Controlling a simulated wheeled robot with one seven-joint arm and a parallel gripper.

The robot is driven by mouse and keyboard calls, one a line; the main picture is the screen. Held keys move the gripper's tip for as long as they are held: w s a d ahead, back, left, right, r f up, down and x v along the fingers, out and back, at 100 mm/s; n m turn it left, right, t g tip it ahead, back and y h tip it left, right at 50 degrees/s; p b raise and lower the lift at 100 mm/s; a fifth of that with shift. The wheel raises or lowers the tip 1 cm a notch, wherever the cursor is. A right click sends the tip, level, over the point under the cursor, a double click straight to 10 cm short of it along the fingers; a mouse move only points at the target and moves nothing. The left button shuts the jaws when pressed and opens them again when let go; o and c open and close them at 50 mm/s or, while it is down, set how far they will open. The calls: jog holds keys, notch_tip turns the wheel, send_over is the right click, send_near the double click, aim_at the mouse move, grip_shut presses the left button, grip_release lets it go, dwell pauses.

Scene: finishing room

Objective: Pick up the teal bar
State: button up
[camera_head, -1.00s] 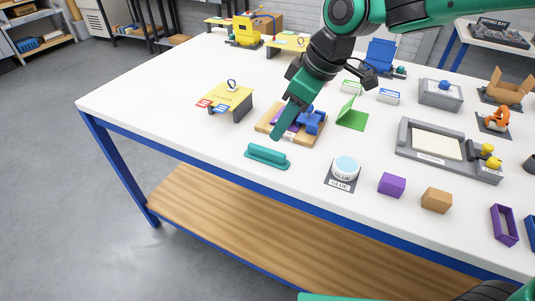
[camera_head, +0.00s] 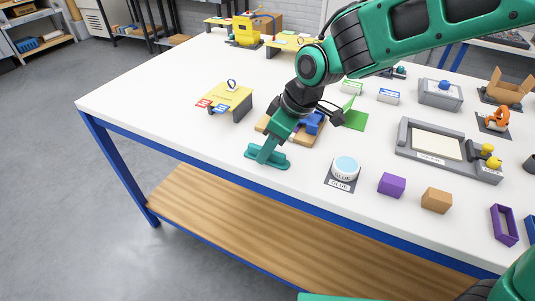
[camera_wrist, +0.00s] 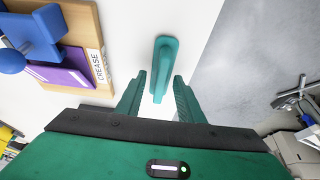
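The teal bar (camera_head: 280,161) lies flat on the white table near its front edge. In the wrist view the bar (camera_wrist: 165,60) runs away from me, with its near end between my gripper's fingers. My gripper (camera_head: 263,158) is over the bar, fingers pointing down. In the wrist view my gripper (camera_wrist: 159,100) is open, with one finger on each side of the bar and a gap showing on both sides. I cannot tell exactly how high the fingertips are above the table.
A wooden board (camera_wrist: 88,20) labelled CREASE, with purple and blue parts, is close beside my gripper. A glue pot (camera_head: 346,168) stands to the right, then a purple block (camera_head: 392,184). The table's front edge (camera_head: 225,165) is near the bar.

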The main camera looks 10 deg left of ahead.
grip_shut()
jog(key=shift+r, duration=0.15)
jog(key=shift+r, duration=0.6)
notch_tip(320, 180, up, 3)
jog(key=s+a+r, duration=0.6)
jog(key=a, duration=0.3)
jog(key=shift+s+a+r, duration=0.25)
jog(key=shift+s+r, duration=0.05)
jog(key=shift+s, duration=0.05)
